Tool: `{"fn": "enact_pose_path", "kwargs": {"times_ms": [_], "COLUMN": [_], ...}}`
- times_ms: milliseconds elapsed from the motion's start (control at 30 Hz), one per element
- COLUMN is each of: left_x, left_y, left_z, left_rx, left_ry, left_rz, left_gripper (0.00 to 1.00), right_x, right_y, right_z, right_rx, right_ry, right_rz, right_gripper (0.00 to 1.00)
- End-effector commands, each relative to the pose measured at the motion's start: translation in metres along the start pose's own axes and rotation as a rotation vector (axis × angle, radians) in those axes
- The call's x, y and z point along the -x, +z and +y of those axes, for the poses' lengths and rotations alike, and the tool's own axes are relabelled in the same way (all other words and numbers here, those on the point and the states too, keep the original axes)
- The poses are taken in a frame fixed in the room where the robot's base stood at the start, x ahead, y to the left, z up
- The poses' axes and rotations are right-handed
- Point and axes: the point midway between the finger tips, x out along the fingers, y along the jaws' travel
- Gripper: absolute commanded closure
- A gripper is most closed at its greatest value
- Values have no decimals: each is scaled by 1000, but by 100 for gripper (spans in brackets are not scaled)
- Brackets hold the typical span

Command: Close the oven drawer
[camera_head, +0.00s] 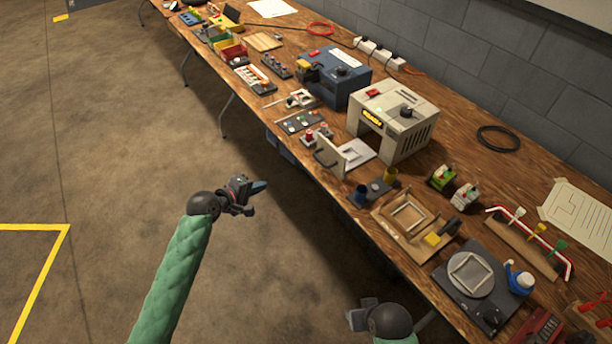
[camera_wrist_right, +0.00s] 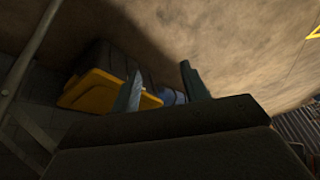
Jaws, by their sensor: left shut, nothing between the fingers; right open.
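The beige oven (camera_head: 394,118) stands on the wooden workbench, with a red button on top and a lit yellow display. Its drawer (camera_head: 354,152) is out toward the bench's front edge, with a dark handle on its upright front panel. My left gripper (camera_head: 262,187) is shut and empty above the floor, left of the bench and apart from the drawer. My right gripper (camera_head: 357,317) is low in the head view, beside the bench edge. In the right wrist view its two fingers (camera_wrist_right: 160,88) are apart with nothing held between them.
Blue and yellow cups (camera_head: 375,185) and a wooden frame fixture (camera_head: 408,218) stand near the drawer. A blue machine (camera_head: 336,78) is beyond the oven. The floor (camera_head: 120,130) left of the bench is clear. A yellow-lidded bin (camera_wrist_right: 95,90) shows in the right wrist view.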

Motion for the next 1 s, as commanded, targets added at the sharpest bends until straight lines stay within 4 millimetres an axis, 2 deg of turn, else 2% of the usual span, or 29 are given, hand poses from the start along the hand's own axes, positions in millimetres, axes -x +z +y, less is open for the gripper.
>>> {"fn": "enact_pose_path", "kwargs": {"times_ms": [33,200,400,600,700,833,1000], "left_x": [6,23,37,39,39,39,34], "left_y": [8,32,53,60,60,60,61], "left_z": [16,56,83,87,87,87,88], "left_rx": [97,456,870,1242,1368,1469,1506], "left_ry": [31,97,103,52,29,11,6], "left_rz": [-27,-134,-258,-327,-334,-338,-340], "left_gripper": [100,100,100,100,100,100,100], "right_x": [16,56,82,85,86,86,88], "right_y": [-6,-13,-7,10,14,15,15], "right_z": [-1,-3,-4,-4,-4,-4,-3], "right_rx": [1,4,8,9,10,10,9], "right_ry": [-1,-4,-6,-6,-6,-6,-4], "right_rz": [1,-24,-88,-177,-200,-205,-208], "right_gripper": [55,55,55,55,55,55,55]}}
